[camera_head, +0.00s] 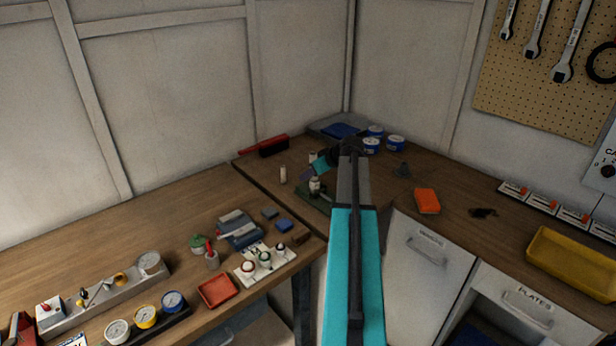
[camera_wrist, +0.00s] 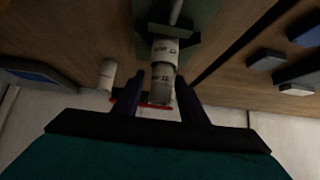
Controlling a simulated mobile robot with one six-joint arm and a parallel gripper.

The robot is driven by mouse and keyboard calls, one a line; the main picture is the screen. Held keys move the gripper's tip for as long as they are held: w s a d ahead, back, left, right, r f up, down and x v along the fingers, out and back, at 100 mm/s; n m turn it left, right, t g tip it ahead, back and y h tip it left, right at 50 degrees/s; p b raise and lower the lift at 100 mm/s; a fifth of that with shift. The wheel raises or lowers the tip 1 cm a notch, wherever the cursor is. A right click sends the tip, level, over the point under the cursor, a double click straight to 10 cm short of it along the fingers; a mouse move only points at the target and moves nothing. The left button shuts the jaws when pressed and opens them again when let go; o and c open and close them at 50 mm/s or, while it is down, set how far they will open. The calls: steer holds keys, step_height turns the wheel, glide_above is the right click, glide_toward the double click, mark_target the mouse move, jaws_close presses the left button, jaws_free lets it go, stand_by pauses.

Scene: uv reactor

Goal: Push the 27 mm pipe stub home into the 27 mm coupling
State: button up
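In the wrist view a white coupling (camera_wrist: 166,50) with printed lettering stands in a green holder (camera_wrist: 190,42). The pipe stub (camera_wrist: 161,84), a greyer cylinder also lettered, is in line with it and meets its end. How deep it sits inside cannot be told. My gripper (camera_wrist: 160,88) has its two dark fingers on either side of the stub, with a visible gap on the left; it looks open. In the head view the coupling (camera_head: 315,185) and green holder (camera_head: 318,199) are small, beside my wrist, and the fingers are hard to make out.
Another white cylinder (camera_wrist: 107,75) stands to the left in the wrist view. Blue blocks (camera_head: 285,226) and a grey vise-like item (camera_head: 240,232) are in front left.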

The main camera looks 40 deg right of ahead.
steer(key=b+v, duration=0.2)
steer(key=v, duration=0.9)
steer(key=shift+f, duration=0.15)
stand_by(0.6)
